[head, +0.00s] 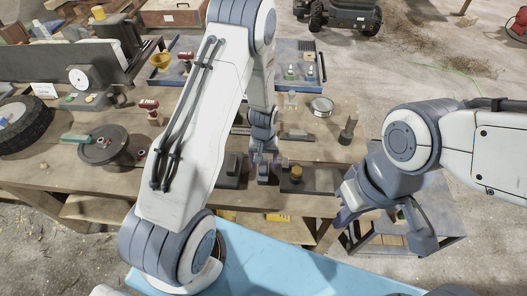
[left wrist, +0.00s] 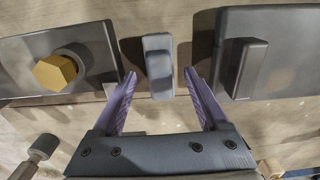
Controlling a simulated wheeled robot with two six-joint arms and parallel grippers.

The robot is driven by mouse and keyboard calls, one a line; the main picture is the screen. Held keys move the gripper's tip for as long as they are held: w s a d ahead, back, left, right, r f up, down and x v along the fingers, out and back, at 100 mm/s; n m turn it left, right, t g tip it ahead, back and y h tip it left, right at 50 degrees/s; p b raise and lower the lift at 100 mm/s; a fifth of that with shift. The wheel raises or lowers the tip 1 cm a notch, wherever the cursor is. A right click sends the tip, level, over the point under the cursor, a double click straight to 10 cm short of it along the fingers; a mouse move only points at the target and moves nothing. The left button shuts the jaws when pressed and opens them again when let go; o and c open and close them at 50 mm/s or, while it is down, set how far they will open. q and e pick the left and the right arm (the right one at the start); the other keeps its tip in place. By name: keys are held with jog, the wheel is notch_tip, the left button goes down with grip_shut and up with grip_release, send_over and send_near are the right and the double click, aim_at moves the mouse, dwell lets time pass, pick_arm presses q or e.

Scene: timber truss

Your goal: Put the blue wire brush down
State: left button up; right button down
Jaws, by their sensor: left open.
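The blue wire brush (left wrist: 158,66) shows in the left wrist view as a small blue-grey block with a raised grip, resting on the wooden bench. My left gripper (left wrist: 160,76) is open, with its purple fingers on either side of the brush's near end and a visible gap to each side. In the head view my left gripper (head: 264,156) points down at the bench's front part, and the brush is hard to make out below it. My right gripper (head: 346,212) hangs right of the bench, seen from the side; its finger gap is not clear.
A dark block with a yellow hex nut (left wrist: 54,72) lies left of the brush, and a dark block with a raised bar (left wrist: 246,68) lies right. A blue tray (head: 290,62) stands behind. A black reel (head: 103,145) and a tyre (head: 22,125) are at left.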

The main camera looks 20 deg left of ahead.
aim_at(264, 165)
pick_arm(q)
notch_tip(264, 165, up, 9)
jog(key=b, duration=0.2)
jog(key=s+d+r+m, duration=0.5)
jog(key=s+d+r, duration=0.5)
jog(key=d+r, duration=0.15)
jog(key=s+d+r+m, duration=0.1)
jog(key=s+r+m, duration=0.1)
jog(key=s, duration=0.5)
jog(key=s+d+r+m+h, duration=0.1)
jog(key=s+r+m, duration=0.2)
jog(key=s, duration=0.3)
jog(key=shift+s+d+m, duration=0.3)
jog(key=shift+s, duration=0.05)
